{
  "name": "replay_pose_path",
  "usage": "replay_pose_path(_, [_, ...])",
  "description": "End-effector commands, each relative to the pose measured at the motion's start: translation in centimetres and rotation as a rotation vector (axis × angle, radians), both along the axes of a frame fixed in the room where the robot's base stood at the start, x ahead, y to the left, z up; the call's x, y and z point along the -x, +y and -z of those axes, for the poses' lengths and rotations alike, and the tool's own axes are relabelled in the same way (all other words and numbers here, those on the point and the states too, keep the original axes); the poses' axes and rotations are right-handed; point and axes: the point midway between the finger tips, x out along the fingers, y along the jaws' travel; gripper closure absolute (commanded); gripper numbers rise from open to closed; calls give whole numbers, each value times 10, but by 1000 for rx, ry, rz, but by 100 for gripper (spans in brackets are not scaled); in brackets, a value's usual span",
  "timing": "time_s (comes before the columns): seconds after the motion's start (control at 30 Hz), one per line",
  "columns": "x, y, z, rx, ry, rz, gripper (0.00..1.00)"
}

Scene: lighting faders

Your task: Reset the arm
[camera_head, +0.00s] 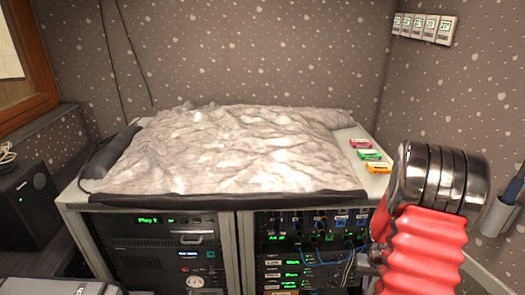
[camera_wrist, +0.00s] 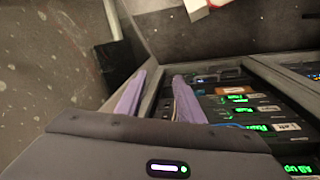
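My arm (camera_head: 420,245) rises at the lower right of the head view, with a red ribbed sleeve and shiny metal rings at its top. My gripper's fingers do not show clearly in that view. In the wrist view, my gripper (camera_wrist: 160,88) shows two lavender fingers standing apart with nothing seen held between them. The dark housing behind them, with a small lit indicator, fills the lower part. The fingers appear in front of the rack's edge and lit panels; I cannot tell whether they touch anything.
A crumpled pale cloth (camera_head: 230,150) covers most of the cabinet top (camera_head: 345,135). Pink (camera_head: 360,143), green (camera_head: 370,155) and orange (camera_head: 378,168) small items lie at its right. Lit rack units (camera_head: 310,245) fill the front. A black speaker (camera_head: 28,205) stands left; switches (camera_head: 425,27) are on the wall.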

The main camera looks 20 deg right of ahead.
Motion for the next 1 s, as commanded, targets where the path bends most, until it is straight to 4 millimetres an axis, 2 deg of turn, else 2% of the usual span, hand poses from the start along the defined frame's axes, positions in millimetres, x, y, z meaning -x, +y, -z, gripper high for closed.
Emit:
replay_pose_path(0.03, [-2, 10, -14, -1, 1, -14, 66])
replay_pose_path(0.1, [-2, 24, -30, -8, 6, -28, 66])
replay_pose_path(0.5, [2, 106, -113, -44, 9, -121, 66])
replay_pose_path(1.0, [24, 207, -193, -77, -56, -248, 66])
